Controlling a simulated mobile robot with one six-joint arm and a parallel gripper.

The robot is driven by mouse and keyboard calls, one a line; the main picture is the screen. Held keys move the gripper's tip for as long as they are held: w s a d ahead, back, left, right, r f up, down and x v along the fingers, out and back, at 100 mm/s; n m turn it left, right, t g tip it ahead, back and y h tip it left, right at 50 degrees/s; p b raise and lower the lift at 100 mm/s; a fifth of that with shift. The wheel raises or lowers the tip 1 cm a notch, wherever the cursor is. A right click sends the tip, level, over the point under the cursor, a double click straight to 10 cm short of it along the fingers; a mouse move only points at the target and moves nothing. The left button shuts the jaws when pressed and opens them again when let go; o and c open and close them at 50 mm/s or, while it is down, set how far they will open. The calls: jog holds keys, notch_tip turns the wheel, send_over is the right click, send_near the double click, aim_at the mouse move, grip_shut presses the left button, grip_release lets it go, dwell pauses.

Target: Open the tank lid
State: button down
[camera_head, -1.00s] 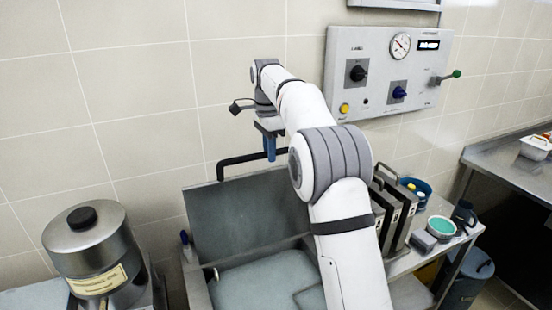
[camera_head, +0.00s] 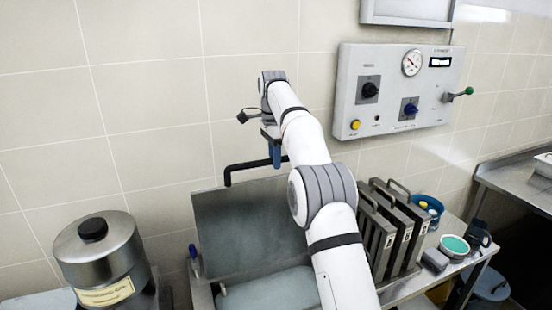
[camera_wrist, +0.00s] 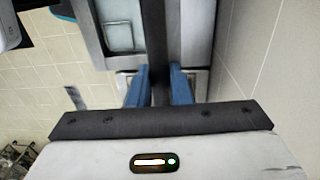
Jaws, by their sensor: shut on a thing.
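The tank lid (camera_head: 245,228) is a grey metal panel standing steeply raised at the back of the open tank (camera_head: 262,292), near the tiled wall. Its black bar handle (camera_head: 236,173) runs along the top. My gripper (camera_head: 275,155) is at the right part of this handle, with blue fingers pointing down. In the wrist view, the blue fingers of my gripper (camera_wrist: 159,88) are shut around the dark handle bar (camera_wrist: 154,40). My arm hides the right side of the tank and part of the lid in the head view.
A steel canister (camera_head: 98,255) stands to the left of the tank. Several upright metal holders (camera_head: 395,225), a teal bowl (camera_head: 454,246) and a blue tub (camera_head: 428,208) are on the right bench. A control panel (camera_head: 400,92) is on the wall behind. A blue bin (camera_head: 488,283) stands below right.

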jog(key=shift+f, duration=0.5)
jog(key=c, duration=1.8)
grip_release()
jog(key=o, duration=0.3)
jog(key=shift+w+a+f, duration=0.1)
jog(key=shift+w, duration=0.35)
jog(key=shift+o, duration=0.9)
jog(key=shift+s+r, duration=0.15)
jog(key=shift+r, duration=0.1)
jog(key=shift+s+r, duration=0.1)
jog(key=shift+s, duration=0.05)
